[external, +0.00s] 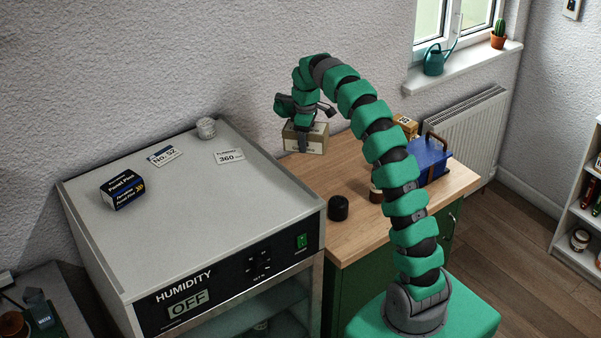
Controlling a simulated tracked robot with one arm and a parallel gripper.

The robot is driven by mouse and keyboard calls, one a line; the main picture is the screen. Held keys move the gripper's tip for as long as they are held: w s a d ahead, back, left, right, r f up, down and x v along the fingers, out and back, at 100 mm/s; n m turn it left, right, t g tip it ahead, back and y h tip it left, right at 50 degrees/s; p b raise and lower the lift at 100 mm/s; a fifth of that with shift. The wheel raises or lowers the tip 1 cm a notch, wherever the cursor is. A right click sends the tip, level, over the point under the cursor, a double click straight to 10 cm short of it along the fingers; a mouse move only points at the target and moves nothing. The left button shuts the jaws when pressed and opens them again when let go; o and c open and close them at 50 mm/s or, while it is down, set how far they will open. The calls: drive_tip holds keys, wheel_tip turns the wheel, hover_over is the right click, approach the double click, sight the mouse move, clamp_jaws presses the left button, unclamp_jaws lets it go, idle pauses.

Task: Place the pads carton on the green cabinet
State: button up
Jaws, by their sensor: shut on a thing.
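A small brown cardboard carton (314,139), which I take to be the pads carton, is in my gripper (303,143). My gripper points down and is shut on it, with a dark finger across its near face. The carton shows over the back left part of the wooden top of the green cabinet (292,220). I cannot tell whether its underside touches the top or is a little above it. The cabinet's green side (352,285) shows below the top.
A black round jar (338,208), a blue toolbox (432,160) and another brown box (405,125) stand on the wooden top. The grey humidity cabinet (200,230) adjoins at left, with a dark blue box (122,191) on it. Bare wood lies between carton and jar.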

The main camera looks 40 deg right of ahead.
sight(327, 176)
drive_tip(key=shift+n, duration=0.6)
drive_tip(key=w+d+f, duration=0.2)
drive_tip(key=d+f, duration=0.2)
drive_tip(key=w+d+f, duration=0.2)
drive_tip(key=d+f, duration=0.2)
drive_tip(key=d, duration=0.1)
drive_tip(key=w+d+f, duration=0.2)
drive_tip(key=d+f, duration=0.2)
drive_tip(key=d, duration=0.1)
drive_tip(key=shift+w+d+f, duration=0.1)
drive_tip(key=shift+f, duration=0.25)
drive_tip(key=shift+c, duration=0.6)
wheel_tip(327, 176, down, 10)
drive_tip(key=m+b, duration=0.2)
drive_tip(key=m, duration=0.7)
drive_tip(key=shift+t+b, duration=0.4)
drive_tip(key=o, duration=1.3)
drive_tip(key=shift+c, duration=0.2)
